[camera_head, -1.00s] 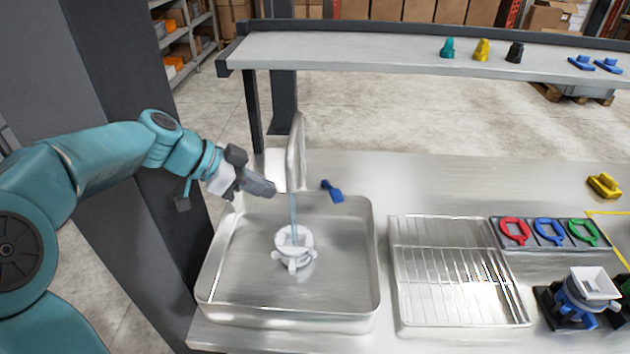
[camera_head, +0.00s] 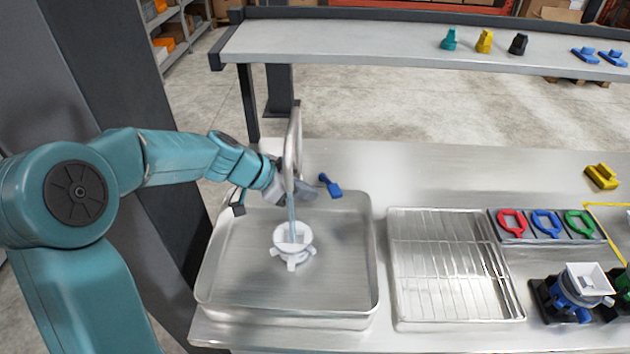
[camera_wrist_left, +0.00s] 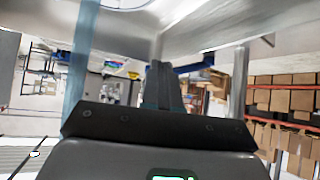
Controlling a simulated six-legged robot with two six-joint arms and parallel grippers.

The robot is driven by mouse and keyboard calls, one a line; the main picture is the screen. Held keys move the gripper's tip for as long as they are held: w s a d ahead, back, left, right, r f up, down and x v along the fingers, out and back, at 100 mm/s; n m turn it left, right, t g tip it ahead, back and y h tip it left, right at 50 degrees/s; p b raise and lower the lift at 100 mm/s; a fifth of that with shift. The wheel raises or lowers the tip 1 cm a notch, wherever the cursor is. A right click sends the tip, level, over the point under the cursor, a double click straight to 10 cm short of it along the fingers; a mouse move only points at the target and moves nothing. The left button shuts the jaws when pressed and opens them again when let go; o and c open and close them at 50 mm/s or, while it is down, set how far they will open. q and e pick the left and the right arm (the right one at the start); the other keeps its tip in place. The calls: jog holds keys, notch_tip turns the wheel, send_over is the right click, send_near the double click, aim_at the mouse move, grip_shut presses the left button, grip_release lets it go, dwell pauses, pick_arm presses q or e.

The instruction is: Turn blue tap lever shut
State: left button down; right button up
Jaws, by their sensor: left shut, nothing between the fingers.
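The blue tap lever (camera_head: 330,186) sticks out to the right of the curved metal tap (camera_head: 293,150) at the back of the sink. A bluish stream of water (camera_head: 292,225) runs from the tap into a white part (camera_head: 292,240) in the sink. My left gripper (camera_head: 311,192) is shut and empty, partly behind the spout, with its tips just left of the lever. In the left wrist view its closed fingers (camera_wrist_left: 163,85) point ahead and a blue piece, seemingly the lever (camera_wrist_left: 195,65), shows close beside them. Contact cannot be told. My right gripper is out of view.
The sink (camera_head: 230,285) lies below my left arm. A wire rack (camera_head: 455,270) stands right of it, then a tray (camera_head: 512,238) with red, blue and green rings. A raised shelf (camera_head: 360,45) spans the back. The counter right of the lever is clear.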

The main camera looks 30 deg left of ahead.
aim_at(329, 185)
pick_arm(q)
jog(key=shift+w+d+p, duration=0.35)
jog(key=shift+w+d, duration=0.4)
jog(key=shift+w, duration=0.2)
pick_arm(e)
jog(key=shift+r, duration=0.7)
